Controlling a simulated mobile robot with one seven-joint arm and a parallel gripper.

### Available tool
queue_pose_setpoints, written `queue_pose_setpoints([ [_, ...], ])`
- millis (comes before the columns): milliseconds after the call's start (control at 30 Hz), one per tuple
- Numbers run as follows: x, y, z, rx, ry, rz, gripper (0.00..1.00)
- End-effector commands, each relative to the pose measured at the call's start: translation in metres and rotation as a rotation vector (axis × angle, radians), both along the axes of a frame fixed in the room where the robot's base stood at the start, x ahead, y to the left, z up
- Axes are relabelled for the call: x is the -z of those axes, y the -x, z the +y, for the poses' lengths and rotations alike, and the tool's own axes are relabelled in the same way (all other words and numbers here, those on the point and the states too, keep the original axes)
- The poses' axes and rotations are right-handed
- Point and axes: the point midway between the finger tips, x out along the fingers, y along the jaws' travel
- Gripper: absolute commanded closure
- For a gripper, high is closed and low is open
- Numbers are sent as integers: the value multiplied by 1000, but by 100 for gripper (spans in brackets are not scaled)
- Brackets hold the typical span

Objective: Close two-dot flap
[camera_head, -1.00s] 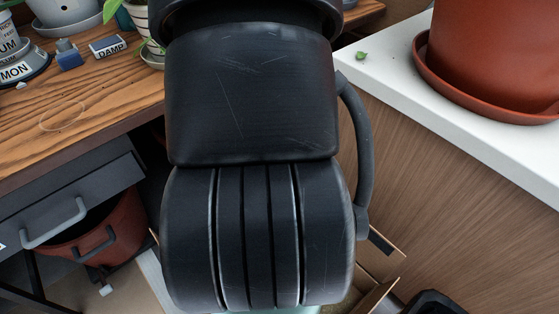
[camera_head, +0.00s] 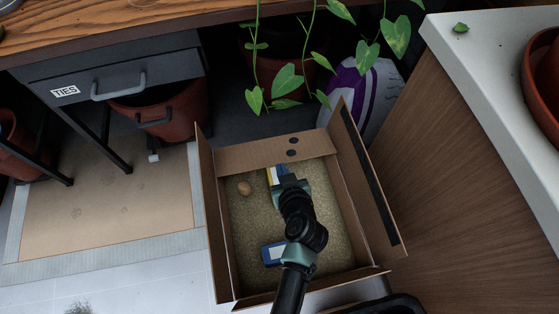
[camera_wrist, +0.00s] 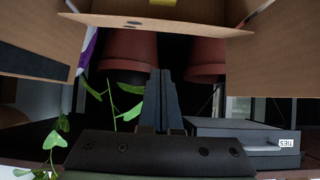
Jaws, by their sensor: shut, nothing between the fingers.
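An open cardboard box (camera_head: 222,240) stands on the floor in the head view. Its two-dot flap (camera_head: 262,153), with two black dots, is along the far edge and not folded flat over the opening; its exact tilt is unclear. In the wrist view this appears to be the cardboard panel (camera_wrist: 200,22) across the top, with a dark mark. My gripper (camera_wrist: 165,75) is shut and empty, its fingers apart from that panel in the picture. In the head view my arm reaches over the box from the front, and my gripper (camera_head: 286,180) is near the far flap, fingertips unclear.
The right flap (camera_head: 372,185) with a dark stripe leans outward; the left flap (camera_head: 208,215) stands up. Hanging vines (camera_head: 285,85) and a purple-white sack (camera_head: 362,100) are behind. A cabinet (camera_head: 450,150) is right.

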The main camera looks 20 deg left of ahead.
Motion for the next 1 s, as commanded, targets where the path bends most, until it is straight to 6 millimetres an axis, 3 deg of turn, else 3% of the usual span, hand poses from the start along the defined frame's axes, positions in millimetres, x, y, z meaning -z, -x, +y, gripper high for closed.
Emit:
queue_pose_setpoints([
  [533,61,-70,47,-2,1,-4,100],
  [700,84,-58,39,1,0,-1,100],
  [1000,92,-55,36,1,0,-4,100],
])
